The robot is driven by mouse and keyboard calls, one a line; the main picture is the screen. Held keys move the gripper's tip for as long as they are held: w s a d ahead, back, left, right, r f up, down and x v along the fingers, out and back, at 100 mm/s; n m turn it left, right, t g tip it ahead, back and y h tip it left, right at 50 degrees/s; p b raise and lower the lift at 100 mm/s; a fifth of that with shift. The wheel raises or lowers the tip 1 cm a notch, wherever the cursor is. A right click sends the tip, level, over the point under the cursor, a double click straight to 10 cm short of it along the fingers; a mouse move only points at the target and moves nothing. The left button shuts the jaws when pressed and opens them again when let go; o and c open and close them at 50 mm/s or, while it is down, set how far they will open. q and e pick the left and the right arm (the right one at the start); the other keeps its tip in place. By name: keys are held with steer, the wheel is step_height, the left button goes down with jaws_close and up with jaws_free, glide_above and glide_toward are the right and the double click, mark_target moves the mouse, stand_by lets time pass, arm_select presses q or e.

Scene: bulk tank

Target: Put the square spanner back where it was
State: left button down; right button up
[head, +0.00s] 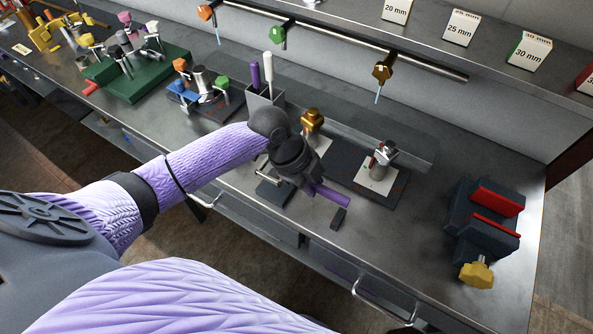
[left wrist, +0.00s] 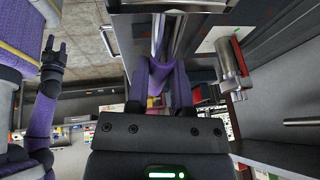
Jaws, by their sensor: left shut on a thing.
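My left gripper (head: 335,196) is above the front of the steel bench, its purple fingers pointing right. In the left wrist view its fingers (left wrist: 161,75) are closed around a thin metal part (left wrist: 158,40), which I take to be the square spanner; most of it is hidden. A short metal rod (head: 268,177) shows just left of the gripper in the head view; I cannot tell if it is the same piece. My right gripper (left wrist: 54,50) shows small at the left of the left wrist view, its fingers apart and empty.
A dark plate with a metal fitting (head: 384,154) lies right of the gripper. A grey holder (head: 264,101) with purple and white handles stands behind it. A vice (head: 485,220) is at the right. Bench between plate and vice is clear.

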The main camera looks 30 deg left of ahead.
arm_select(q)
step_height(320, 180, down, 6)
steer(key=shift+b, duration=0.75)
steer(key=shift+f, duration=0.15)
steer(key=c, duration=0.5)
jaws_free()
steer(key=shift+r, duration=0.35)
steer(key=p+v, duration=0.3)
steer(key=v, duration=0.8)
steer(key=shift+a+r, duration=0.25)
steer(key=shift+r, duration=0.05)
